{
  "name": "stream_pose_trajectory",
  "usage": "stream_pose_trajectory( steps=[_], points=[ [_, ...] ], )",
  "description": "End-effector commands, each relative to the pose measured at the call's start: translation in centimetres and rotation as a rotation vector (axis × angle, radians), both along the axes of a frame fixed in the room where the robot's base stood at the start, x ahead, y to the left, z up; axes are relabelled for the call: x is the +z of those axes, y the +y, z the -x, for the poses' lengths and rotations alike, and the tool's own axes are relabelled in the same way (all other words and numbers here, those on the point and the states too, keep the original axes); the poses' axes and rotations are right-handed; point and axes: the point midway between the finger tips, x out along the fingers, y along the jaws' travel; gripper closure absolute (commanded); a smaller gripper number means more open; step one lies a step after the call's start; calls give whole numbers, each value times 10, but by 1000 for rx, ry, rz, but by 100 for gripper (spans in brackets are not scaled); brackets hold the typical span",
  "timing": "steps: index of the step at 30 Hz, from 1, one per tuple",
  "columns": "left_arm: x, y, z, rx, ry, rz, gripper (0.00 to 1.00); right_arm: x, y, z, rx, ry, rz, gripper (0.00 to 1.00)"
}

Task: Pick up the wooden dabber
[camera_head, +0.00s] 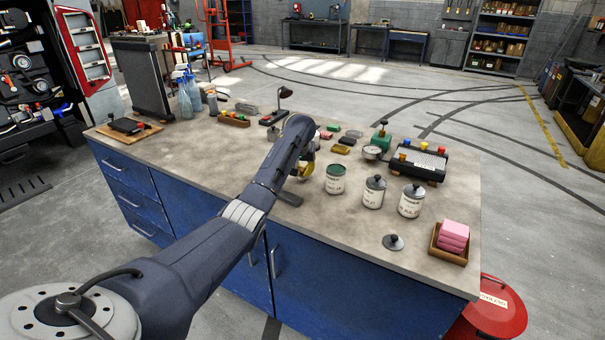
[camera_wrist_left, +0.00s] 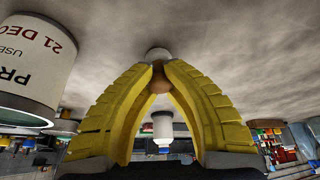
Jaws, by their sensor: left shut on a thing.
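My left gripper (camera_head: 304,172) is low over the workbench, left of the green-topped can. In the left wrist view its yellow fingers (camera_wrist_left: 158,82) close together at the tips. They are shut on the wooden dabber (camera_wrist_left: 158,78), whose brown rounded wooden part shows between the tips. A pale end (camera_wrist_left: 158,54) of it shows beyond the tips, at or close to the bench surface; I cannot tell whether it touches. In the head view the dabber is hidden by my gripper and arm. My right gripper is not in view.
The green-topped can (camera_head: 335,180) and two lidded cans (camera_head: 374,193) (camera_head: 411,202) stand to the right. A loose lid (camera_head: 393,242) and a wooden tray (camera_head: 436,250) with pink blocks lie nearer the front right. A labelled can (camera_wrist_left: 38,65) is close beside the fingers. The bench's left front is bare.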

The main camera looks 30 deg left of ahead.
Motion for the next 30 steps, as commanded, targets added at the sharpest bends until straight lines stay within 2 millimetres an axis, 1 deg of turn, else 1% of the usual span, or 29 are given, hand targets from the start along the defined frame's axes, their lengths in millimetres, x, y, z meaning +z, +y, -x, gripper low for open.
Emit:
stream_pose_trajectory(
  steps=[5, 8, 11, 21, 27, 30],
  points=[
    [14, -1, -1, 0, -3, 1, 100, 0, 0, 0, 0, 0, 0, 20],
    [28, -1, -1, 0, -4, 2, 100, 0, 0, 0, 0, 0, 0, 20],
    [46, -1, -1, -2, -5, 2, 100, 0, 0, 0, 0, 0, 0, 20],
    [126, -1, -1, -1, -5, 2, 100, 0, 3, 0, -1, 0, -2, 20],
    [163, -1, -1, -2, -4, 2, 100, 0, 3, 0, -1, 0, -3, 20],
    [176, -1, -1, -1, -3, 2, 100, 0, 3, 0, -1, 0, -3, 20]
  ],
)
